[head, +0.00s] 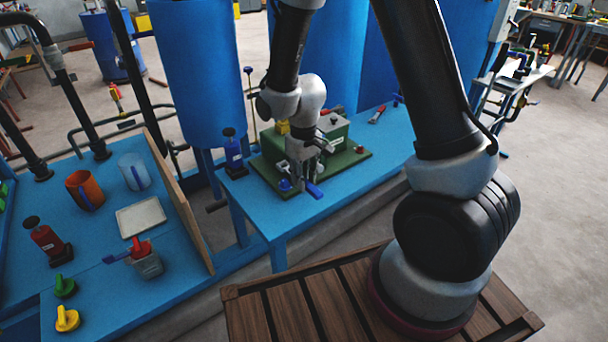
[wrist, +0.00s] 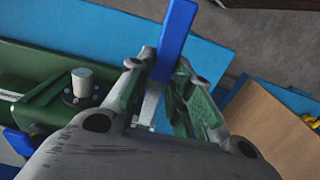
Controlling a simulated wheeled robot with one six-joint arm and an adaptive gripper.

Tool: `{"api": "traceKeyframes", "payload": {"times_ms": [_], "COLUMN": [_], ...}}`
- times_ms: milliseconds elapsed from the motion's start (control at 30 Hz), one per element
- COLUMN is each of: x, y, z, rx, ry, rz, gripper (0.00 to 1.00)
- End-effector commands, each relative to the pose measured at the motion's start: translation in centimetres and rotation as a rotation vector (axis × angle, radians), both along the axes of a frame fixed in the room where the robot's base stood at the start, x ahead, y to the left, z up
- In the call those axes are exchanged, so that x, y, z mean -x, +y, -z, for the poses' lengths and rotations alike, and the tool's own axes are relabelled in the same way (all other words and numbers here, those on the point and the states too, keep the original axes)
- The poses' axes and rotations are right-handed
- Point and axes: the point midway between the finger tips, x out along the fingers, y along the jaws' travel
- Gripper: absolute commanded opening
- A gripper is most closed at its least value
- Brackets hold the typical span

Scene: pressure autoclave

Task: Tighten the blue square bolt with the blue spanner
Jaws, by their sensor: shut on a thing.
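My gripper (head: 302,176) points down over the front of the green base plate on the blue bench. In the wrist view my gripper (wrist: 160,72) is shut on the blue spanner (wrist: 175,38). The spanner's blue handle sticks out beyond the fingers, and its metal shank lies between them. In the head view the spanner's blue handle (head: 315,191) shows just below the fingertips, over the plate's front edge. A small blue piece that looks like the blue square bolt (head: 285,184) is on the plate just left of the gripper. The spanner's jaw is hidden, so I cannot tell whether it touches the bolt.
The green base plate (head: 352,166) carries a green housing behind my gripper. A blue bottle-like object (head: 232,152) stands left of it, and a red-handled tool (head: 377,115) lies at right. A wooden board (head: 178,200) edges the left bench, which holds cups, a tray and knobs.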

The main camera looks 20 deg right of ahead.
Motion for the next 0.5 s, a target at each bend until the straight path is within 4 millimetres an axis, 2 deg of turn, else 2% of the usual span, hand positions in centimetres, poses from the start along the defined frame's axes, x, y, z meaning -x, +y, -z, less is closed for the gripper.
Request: {"api": "traceKeyframes", "payload": {"times_ms": [500], "x": [0.0], "y": [0.0], "z": [4.6], "rx": [0.001], "ry": [0.002], "rz": [0.0], "gripper": [0.0]}}
